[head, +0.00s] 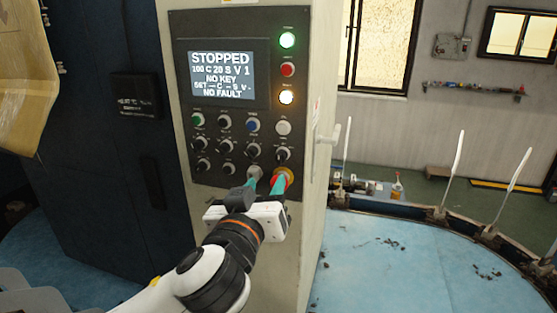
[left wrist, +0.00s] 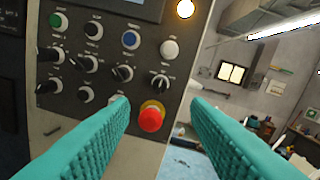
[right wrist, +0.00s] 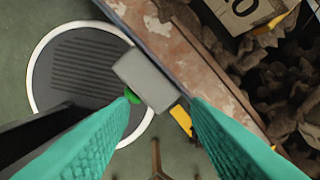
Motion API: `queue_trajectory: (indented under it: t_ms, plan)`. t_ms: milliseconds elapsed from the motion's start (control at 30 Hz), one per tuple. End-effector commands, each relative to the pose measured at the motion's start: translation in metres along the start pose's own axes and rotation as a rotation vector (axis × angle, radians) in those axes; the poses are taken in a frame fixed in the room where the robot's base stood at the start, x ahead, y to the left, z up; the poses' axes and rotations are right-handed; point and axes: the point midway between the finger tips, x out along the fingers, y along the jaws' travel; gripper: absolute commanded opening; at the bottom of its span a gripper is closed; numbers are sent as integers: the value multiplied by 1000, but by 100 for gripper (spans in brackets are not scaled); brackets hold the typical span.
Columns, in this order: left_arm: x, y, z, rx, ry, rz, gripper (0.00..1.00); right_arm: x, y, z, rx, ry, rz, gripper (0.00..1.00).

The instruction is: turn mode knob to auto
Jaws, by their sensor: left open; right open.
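The control panel (head: 215,100) holds rows of black knobs and coloured buttons; their labels are too small to read, so I cannot tell which knob is the mode knob. One black knob (head: 283,153) sits at the right, above the red emergency button (head: 283,178); in the left wrist view the knob (left wrist: 160,83) is above the red button (left wrist: 151,117). My left gripper (head: 264,184) is open in front of the panel's lower right, its fingertips below that knob. My right gripper (right wrist: 165,105) is open, away from the panel, with a grey block (right wrist: 146,78) showing beyond its fingertips.
The screen (head: 221,74) reads STOPPED, NO KEY and NO FAULT. A green lamp (head: 287,40) and a whitish-yellow lamp (head: 286,97) are lit. A door handle (head: 328,135) sticks out on the cabinet's right side. The blue round platform (head: 380,260) is largely clear.

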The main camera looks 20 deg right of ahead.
Motion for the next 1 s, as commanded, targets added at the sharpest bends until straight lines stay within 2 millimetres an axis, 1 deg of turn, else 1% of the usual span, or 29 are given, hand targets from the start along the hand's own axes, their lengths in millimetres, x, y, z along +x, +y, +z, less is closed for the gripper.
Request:
queue_trajectory:
  t_ms: [33,100,167,267,433,500,600,867,900,967,1000]
  plan:
    - [11,0,1,4,0,1,43,-1,5,-8,1,11,7,43]
    - [26,0,1,3,-1,2,43,-2,13,-15,4,22,16,43]
    - [38,0,1,4,0,2,43,-4,19,-18,6,27,23,43]
    - [58,0,1,4,-1,2,43,-5,23,-17,7,26,28,43]
    - [82,0,1,2,0,2,43,-6,17,-5,5,10,21,43]
    - [88,0,1,2,-1,0,43,-7,14,1,4,1,17,43]
    - [93,0,0,0,0,0,43,-7,11,3,4,-3,13,43]
    - [94,0,0,0,0,-1,43,-7,10,-3,5,5,13,43]
    - [94,0,0,0,0,0,41,-7,10,-4,5,7,13,43]
    - [94,0,0,0,0,0,32,-7,10,-5,5,9,13,43]
    - [94,0,0,0,0,0,25,-7,10,-6,5,9,12,43]
